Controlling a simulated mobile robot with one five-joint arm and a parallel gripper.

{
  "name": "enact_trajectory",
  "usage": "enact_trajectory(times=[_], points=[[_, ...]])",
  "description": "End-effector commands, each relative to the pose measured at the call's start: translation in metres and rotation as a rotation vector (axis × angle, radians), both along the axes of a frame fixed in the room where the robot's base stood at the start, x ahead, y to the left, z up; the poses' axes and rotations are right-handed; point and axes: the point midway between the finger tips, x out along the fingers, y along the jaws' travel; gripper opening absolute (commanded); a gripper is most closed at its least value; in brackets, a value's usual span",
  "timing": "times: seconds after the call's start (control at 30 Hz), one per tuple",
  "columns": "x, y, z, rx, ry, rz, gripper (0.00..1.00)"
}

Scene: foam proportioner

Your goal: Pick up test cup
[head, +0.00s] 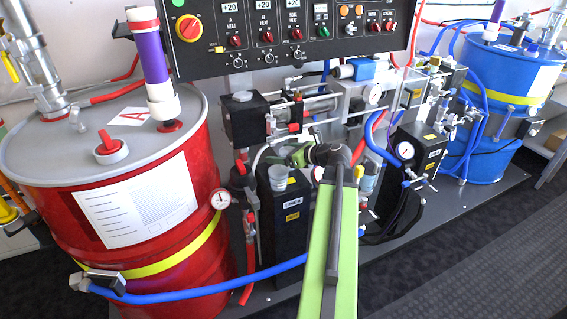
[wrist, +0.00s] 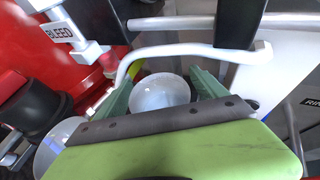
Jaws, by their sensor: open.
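A pale, translucent cup (head: 278,179) stands on top of a black box in the head view, just left of my gripper (head: 300,155). In the wrist view, a round whitish cup (wrist: 160,93) shows between the two green fingers of my gripper (wrist: 161,88). The fingers are apart, and I cannot tell whether either touches it. The lower part of the cup is hidden by the gripper body. A second pale round thing (wrist: 58,145) shows at the lower left of the wrist view, partly hidden by the gripper.
A white bent tube (wrist: 190,50) crosses just beyond the fingers. A red drum (head: 140,200) stands at the left, a blue drum (head: 515,80) at the back right. A control panel (head: 290,30) hangs above. A blue hose (head: 200,292) runs low in front. Hoses and gauges crowd the right.

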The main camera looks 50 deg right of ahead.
Motion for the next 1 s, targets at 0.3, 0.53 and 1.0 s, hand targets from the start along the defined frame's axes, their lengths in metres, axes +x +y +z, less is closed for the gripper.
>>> enact_trajectory(times=[0.3,0.53,1.0], points=[[-0.0051,-0.0061,0.0007,-0.001,0.0,-0.012,0.63],[-0.007,-0.0089,0.0008,0.0,0.0,-0.015,0.33],[-0.0073,-0.0093,0.006,0.0,0.0,-0.016,0.18]])
